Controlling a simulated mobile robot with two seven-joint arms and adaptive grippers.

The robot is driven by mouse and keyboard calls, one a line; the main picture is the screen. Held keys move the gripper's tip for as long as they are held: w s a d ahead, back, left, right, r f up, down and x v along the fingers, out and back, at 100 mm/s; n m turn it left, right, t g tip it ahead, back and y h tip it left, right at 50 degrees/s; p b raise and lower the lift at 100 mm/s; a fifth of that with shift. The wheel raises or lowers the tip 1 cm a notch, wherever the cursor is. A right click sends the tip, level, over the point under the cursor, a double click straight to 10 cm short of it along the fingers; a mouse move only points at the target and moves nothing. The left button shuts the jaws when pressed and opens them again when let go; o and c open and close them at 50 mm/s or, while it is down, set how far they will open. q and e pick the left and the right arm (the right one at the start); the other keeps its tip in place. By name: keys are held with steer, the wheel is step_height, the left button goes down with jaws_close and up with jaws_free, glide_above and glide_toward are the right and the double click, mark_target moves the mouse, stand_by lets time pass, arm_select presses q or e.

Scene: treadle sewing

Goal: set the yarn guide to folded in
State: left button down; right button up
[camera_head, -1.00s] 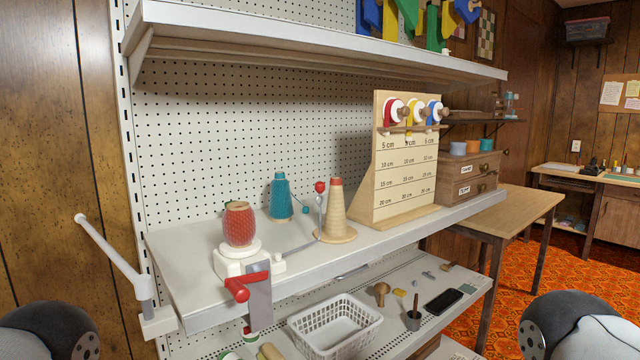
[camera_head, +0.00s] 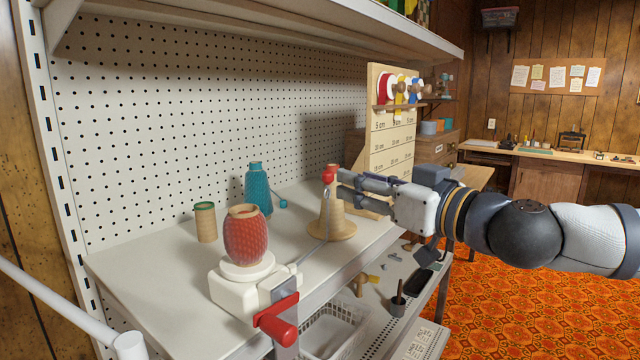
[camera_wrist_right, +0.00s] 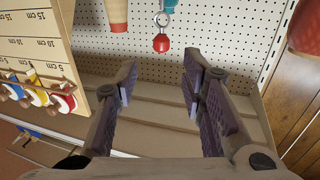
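The yarn winder has a white base (camera_head: 235,290), a red wound ball of yarn (camera_head: 245,236) on top and a red crank (camera_head: 277,323). Its yarn guide (camera_head: 326,208) is a thin metal arm, rising to a red tip (camera_head: 328,178) in front of the tan cone. My right gripper (camera_head: 342,184) reaches in from the right, beside the red tip. In the wrist view the right gripper (camera_wrist_right: 160,68) is open and empty. The red tip (camera_wrist_right: 161,43) appears just beyond and between its fingertips; contact is not visible. My left gripper is not in view.
A tan cone (camera_head: 333,220) stands close behind the guide. A teal cone (camera_head: 258,187) and a green-topped spool (camera_head: 205,222) stand behind the winder. A measuring board (camera_head: 391,145) stands farther right. A white rod (camera_head: 60,305) crosses the lower left. The shelf's front left is clear.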

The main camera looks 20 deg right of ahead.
mark_target(332, 180)
steer(key=x, duration=0.5)
steer(key=f+b+x, duration=0.1)
steer(key=x, duration=0.1)
steer(key=shift+w+a+f, duration=0.1)
steer(key=shift+w+a, duration=0.05)
steer(key=shift+w, duration=0.2)
steer(key=shift+w+a+r, duration=0.2)
steer(key=shift+w+r, duration=0.05)
steer(key=shift+w, duration=0.1)
jaws_close()
